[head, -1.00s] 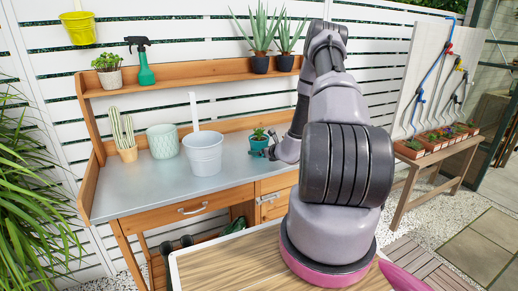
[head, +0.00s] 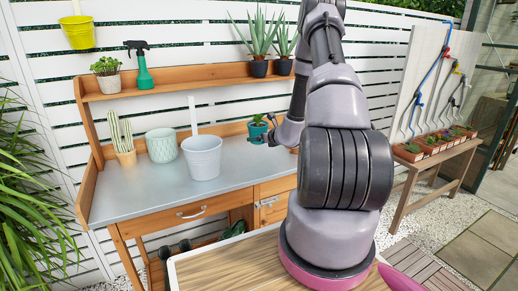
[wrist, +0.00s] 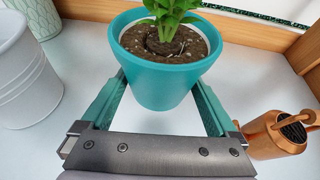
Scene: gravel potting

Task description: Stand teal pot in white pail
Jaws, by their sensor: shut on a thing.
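The teal pot (head: 257,132) holds soil and a small green plant. It is in the air above the right part of the potting bench. My gripper (head: 268,138) is shut on it; in the wrist view the two fingers (wrist: 162,98) press its sides and the pot (wrist: 163,75) is upright. The white pail (head: 203,158) stands on the bench to the left of the pot, with a white upright strip showing behind it. It also shows at the left edge of the wrist view (wrist: 25,75), apart from the pot.
A pale green patterned pot (head: 162,146) stands left of the pail, beside a potted cactus (head: 123,138). A copper watering can (wrist: 275,135) is at the right in the wrist view. The shelf (head: 190,87) above holds several plants and a spray bottle. The bench front (head: 150,200) is clear.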

